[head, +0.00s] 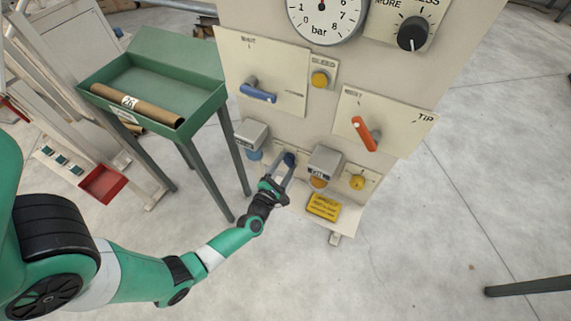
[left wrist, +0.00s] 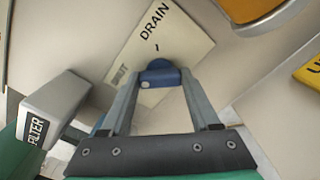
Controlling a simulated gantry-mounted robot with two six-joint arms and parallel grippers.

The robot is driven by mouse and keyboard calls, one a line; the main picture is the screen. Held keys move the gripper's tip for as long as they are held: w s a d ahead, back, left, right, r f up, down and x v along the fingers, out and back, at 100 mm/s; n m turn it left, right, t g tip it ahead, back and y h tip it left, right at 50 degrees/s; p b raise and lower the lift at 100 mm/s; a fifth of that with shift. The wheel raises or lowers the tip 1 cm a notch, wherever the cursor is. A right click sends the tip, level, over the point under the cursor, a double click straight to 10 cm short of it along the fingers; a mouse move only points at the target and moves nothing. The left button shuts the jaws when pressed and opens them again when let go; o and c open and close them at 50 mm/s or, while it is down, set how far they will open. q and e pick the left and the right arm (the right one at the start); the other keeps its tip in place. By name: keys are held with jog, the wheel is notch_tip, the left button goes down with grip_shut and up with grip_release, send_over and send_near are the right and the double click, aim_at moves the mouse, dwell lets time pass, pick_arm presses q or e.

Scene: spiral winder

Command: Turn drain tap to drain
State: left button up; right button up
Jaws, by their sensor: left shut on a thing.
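The drain tap is a small blue handle (head: 290,158) low on the pale panel. In the left wrist view the blue drain tap (left wrist: 160,76) sits in front of a plate marked DRAIN (left wrist: 176,35). My left gripper (head: 281,168) reaches up to it from below left, and its two fingers are shut on the tap, one on each side. The fingers cover part of the tap and of the plate's lettering. My right gripper is not in view.
A FILTER box (head: 251,134) juts out left of the tap, and a similar box (head: 324,161) juts out to the right. A blue lever (head: 258,93) and an orange lever (head: 364,134) are above. A green tray table (head: 205,112) stands left.

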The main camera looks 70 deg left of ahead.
pick_arm(q)
jog(key=m+p, duration=0.1)
jog(key=m, duration=0.3)
jog(key=shift+m, duration=0.3)
jog(key=m+p, duration=0.1)
jog(key=m, duration=0.3)
jog(key=shift+m, duration=0.3)
jog(key=m+p, duration=0.1)
jog(key=m, duration=0.3)
jog(key=shift+m+p, duration=0.65)
jog(key=shift+m, duration=1.45)
jog(key=o, duration=1.4)
jog(key=shift+c, duration=0.2)
